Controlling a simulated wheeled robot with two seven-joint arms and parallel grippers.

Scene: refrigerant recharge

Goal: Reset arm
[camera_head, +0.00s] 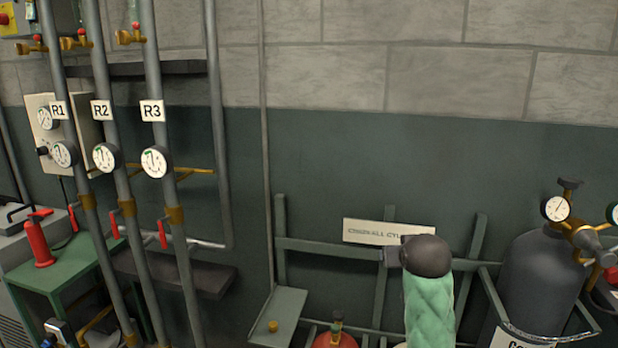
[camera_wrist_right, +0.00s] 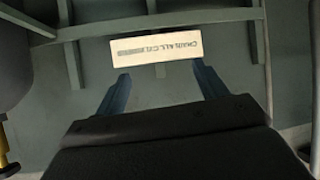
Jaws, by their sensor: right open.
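My right gripper (camera_wrist_right: 162,88) shows in the right wrist view with its two dark fingers spread apart and nothing between them. A white sign (camera_wrist_right: 156,48) on the cylinder rack lies beyond the fingertips and appears upside down there. In the head view the same sign (camera_head: 388,231) is at lower right, and my green-sleeved right arm (camera_head: 428,305) with its dark end reaches up in front of the rack. The jaws cannot be made out in the head view. My left gripper is in neither view.
A dark gas cylinder (camera_head: 540,280) with a gauge stands at the right. Three pipes labelled R1, R2 and R3 (camera_head: 152,110) rise at the left with gauges and red-handled valves. A green stand (camera_head: 85,260) carries a red item (camera_head: 40,243). A small shelf (camera_head: 290,305) is left of the rack.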

